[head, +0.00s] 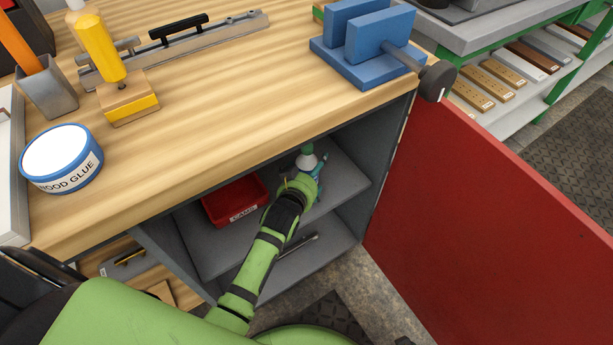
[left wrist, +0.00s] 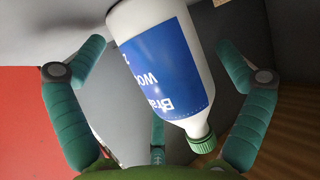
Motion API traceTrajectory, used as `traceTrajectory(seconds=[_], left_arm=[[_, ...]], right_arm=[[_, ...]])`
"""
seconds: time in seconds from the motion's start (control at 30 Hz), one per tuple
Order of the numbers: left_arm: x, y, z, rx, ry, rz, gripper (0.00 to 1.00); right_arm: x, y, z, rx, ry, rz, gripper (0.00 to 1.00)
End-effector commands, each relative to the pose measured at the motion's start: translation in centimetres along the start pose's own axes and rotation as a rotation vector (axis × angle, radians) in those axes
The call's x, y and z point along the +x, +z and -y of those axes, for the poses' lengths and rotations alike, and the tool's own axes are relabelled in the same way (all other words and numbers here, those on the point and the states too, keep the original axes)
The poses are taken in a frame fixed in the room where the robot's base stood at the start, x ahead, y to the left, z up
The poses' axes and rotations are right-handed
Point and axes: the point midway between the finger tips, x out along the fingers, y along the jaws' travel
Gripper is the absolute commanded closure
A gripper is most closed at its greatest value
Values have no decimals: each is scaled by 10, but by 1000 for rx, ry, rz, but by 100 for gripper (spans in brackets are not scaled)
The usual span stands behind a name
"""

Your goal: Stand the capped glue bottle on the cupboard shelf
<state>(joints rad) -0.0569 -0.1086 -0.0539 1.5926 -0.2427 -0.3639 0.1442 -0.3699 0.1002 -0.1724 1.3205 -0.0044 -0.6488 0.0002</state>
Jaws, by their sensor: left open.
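The glue bottle (head: 308,161) is white with a green cap and stands upright, as far as I can see, on the grey cupboard shelf (head: 343,182). The left wrist view shows the bottle (left wrist: 165,65) large, with a blue label and its green cap (left wrist: 203,143) on. My left gripper (head: 309,178) reaches into the cupboard at the bottle. In the left wrist view its teal fingers (left wrist: 160,50) are spread around the bottle, with gaps on both sides. The bottle's base is cut off there. My right gripper is not in view.
A red bin (head: 232,203) stands on the shelf left of my arm. The red cupboard door (head: 480,210) is swung open at the right. The wooden benchtop (head: 230,120) overhangs the cupboard and carries a wood glue tin (head: 62,158) and a blue vise (head: 365,50).

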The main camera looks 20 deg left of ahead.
Motion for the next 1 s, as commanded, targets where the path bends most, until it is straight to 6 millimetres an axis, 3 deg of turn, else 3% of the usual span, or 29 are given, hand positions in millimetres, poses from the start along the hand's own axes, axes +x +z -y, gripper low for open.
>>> traceTrajectory(seconds=[0.4,0.6,1.0], left_arm=[[-81,0,0,0,1,4,0],[-110,0,0,0,0,2,0],[-120,0,0,0,0,-1,0]], right_arm=[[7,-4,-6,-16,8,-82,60],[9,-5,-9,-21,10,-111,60],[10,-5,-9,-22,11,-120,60]])
